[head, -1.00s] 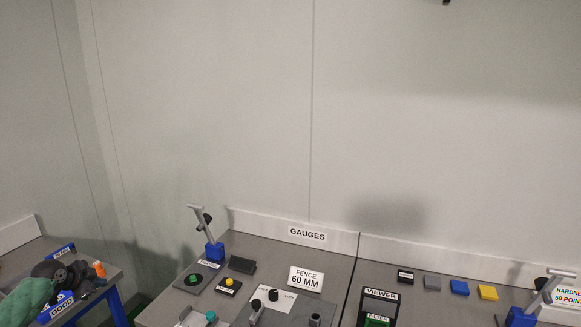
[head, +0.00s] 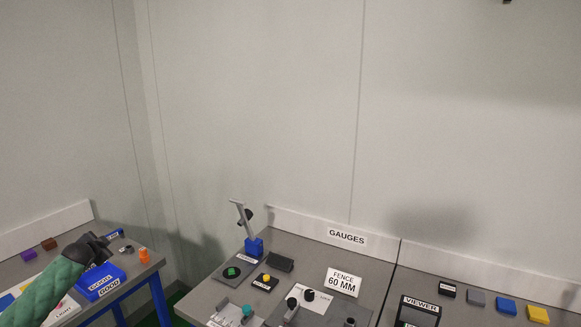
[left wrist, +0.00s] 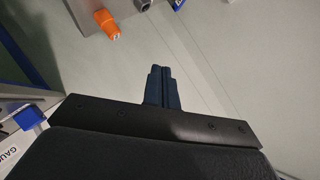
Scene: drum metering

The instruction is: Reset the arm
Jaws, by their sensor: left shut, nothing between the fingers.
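My left arm, in a green quilted sleeve, comes in at the lower left of the head view. Its dark left gripper (head: 106,240) is above the left table, near the blue GOOD box (head: 99,282). In the left wrist view the two fingers (left wrist: 160,72) are shut together with nothing between them. An orange piece (left wrist: 107,25) shows beyond the fingers at the upper left of that view, apart from them. My right gripper is not in the frames.
The gauges table (head: 320,248) holds a blue stand (head: 253,246), a FENCE 60 MM sign (head: 343,282) and a black viewer (head: 418,312). Yellow (head: 538,314) and blue (head: 506,306) blocks sit at its right. A gap separates it from the left table.

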